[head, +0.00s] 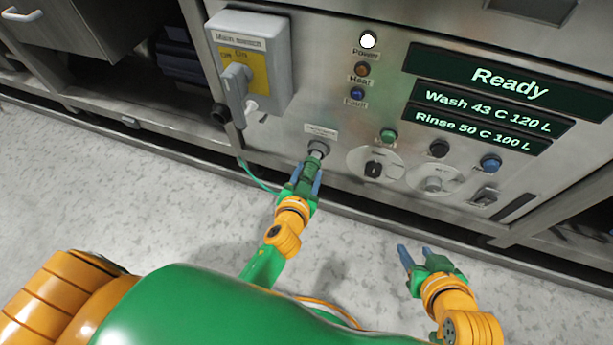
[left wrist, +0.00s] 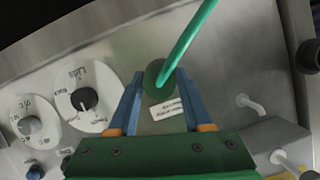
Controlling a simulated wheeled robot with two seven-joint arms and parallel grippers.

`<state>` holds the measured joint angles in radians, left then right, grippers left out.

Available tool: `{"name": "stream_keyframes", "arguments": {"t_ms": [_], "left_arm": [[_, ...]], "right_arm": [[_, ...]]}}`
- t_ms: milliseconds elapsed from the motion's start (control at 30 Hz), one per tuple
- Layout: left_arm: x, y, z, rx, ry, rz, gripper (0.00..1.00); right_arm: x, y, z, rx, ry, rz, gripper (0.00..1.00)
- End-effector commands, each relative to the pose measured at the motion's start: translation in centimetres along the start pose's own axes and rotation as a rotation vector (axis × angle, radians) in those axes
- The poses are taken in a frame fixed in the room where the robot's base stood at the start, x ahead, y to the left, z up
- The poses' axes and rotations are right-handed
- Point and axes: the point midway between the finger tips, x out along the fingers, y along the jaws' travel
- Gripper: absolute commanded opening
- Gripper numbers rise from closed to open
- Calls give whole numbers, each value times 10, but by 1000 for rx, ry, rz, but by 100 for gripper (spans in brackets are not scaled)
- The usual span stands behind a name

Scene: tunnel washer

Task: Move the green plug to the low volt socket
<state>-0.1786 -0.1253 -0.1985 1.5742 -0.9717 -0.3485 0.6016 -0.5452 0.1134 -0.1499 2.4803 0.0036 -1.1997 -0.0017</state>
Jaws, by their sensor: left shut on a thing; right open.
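The green plug (head: 313,162) is between the blue fingers of my left gripper (head: 304,181), which is shut on it. Its front end is at a grey round socket (head: 319,147) under a small white label (head: 320,132) too small to read. I cannot tell how deep it sits. In the left wrist view the plug (left wrist: 157,79) shows end-on between the fingers, its green cable (left wrist: 193,42) rising to the top edge, and it hides the socket. My right gripper (head: 414,257) is open and empty, below the panel, over the floor.
A grey main switch box (head: 271,62) with a lever stands left of the socket, with a dark round fitting (head: 219,113) at its lower left. Right of the socket are dials (head: 374,169) and buttons (head: 389,135). The display (head: 508,83) reads Ready. The floor in front is clear.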

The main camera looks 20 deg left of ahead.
Motion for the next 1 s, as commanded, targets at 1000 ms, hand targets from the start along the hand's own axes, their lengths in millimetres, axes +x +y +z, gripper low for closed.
{"name": "stream_keyframes", "arguments": {"t_ms": [1000], "left_arm": [[13,0,-6,0,1,0,0]], "right_arm": [[2,0,2,1,-1,1,50]]}}
